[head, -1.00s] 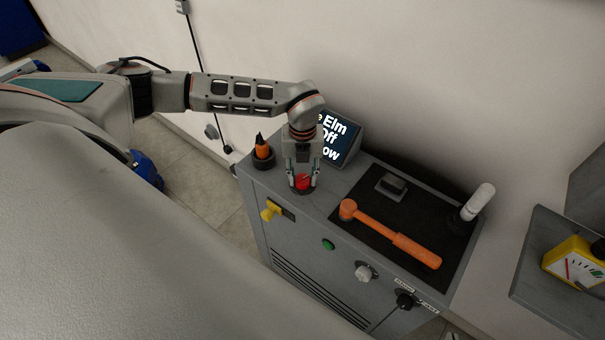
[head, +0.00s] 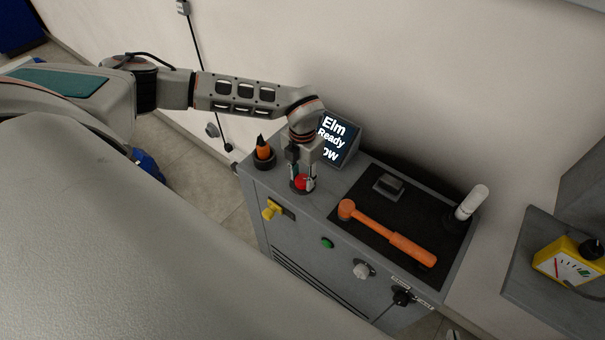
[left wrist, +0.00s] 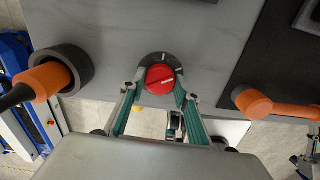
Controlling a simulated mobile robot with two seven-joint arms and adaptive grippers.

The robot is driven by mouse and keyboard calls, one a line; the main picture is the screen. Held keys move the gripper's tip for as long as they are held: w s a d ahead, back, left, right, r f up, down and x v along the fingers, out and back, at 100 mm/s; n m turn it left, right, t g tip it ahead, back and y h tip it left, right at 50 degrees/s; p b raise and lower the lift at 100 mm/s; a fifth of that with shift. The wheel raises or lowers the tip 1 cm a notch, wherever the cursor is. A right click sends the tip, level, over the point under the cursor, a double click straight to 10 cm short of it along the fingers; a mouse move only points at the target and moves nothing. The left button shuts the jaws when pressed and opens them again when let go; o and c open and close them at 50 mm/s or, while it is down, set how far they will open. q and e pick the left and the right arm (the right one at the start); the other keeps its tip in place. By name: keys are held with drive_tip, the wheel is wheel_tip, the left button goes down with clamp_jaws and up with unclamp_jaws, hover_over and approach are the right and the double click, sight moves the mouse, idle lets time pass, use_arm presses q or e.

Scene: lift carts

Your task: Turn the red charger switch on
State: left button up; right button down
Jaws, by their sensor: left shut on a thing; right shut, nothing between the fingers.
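The red charger switch (head: 301,183) is a round red knob on a dark base on top of the grey cabinet (head: 318,203). In the left wrist view the red switch (left wrist: 160,79) has a white line across it, close to level in the picture. My left gripper (head: 303,178) points down at it, shut on the knob with a finger on each side. In the left wrist view my left gripper (left wrist: 157,92) reaches the knob from below. A display (head: 339,140) behind it shows "Elm", "Ready" and a partly hidden last line.
An orange-and-black tool (head: 263,148) stands in a round holder left of the switch. An orange hammer (head: 390,235) lies on a black mat to the right. The cabinet front has a yellow handle (head: 271,209) and a green button (head: 327,243). A yellow meter (head: 566,262) stands far right.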

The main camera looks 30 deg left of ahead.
sight(303, 179)
idle(0.4)
use_arm(q)
drive_tip(key=o, duration=1.1)
drive_tip(key=shift+r, duration=0.1)
wheel_tip(303, 179, up, 12)
drive_tip(key=shift+d, duration=0.1)
